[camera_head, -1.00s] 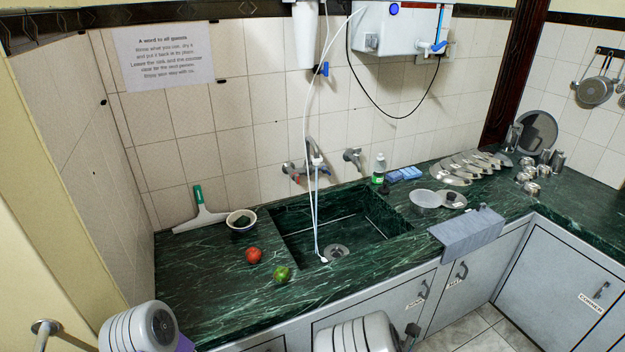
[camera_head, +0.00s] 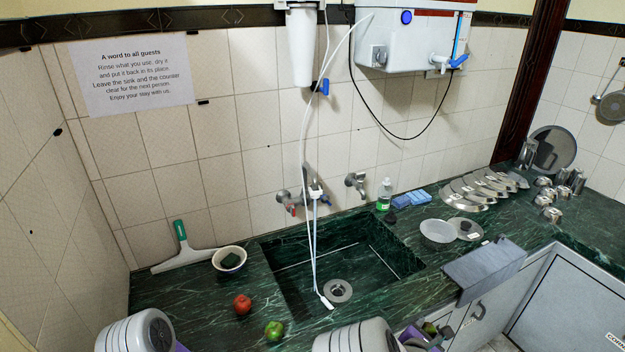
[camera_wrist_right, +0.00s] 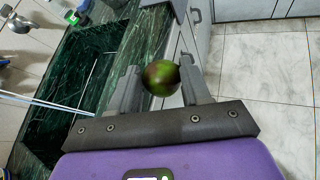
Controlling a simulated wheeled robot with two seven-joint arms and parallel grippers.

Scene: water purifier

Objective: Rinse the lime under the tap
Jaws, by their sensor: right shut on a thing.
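My right gripper (camera_head: 428,334) is shut on a round green fruit with dark reddish-brown patches, which I take as the lime (camera_head: 431,327). It is in front of the counter, right of the sink. In the right wrist view the lime (camera_wrist_right: 161,77) sits between the two grey fingers, clear of any surface. A white hose (camera_head: 304,135) hangs down into the sink. My left arm shows at the lower left; its gripper is out of view.
A red fruit (camera_head: 242,304) and another green fruit (camera_head: 273,331) lie on the counter left of the sink, near a bowl (camera_head: 229,259) and a squeegee (camera_head: 183,250). A grey cloth (camera_head: 485,270) hangs over the front edge. Glass bowl, lids and steel cups crowd the right counter.

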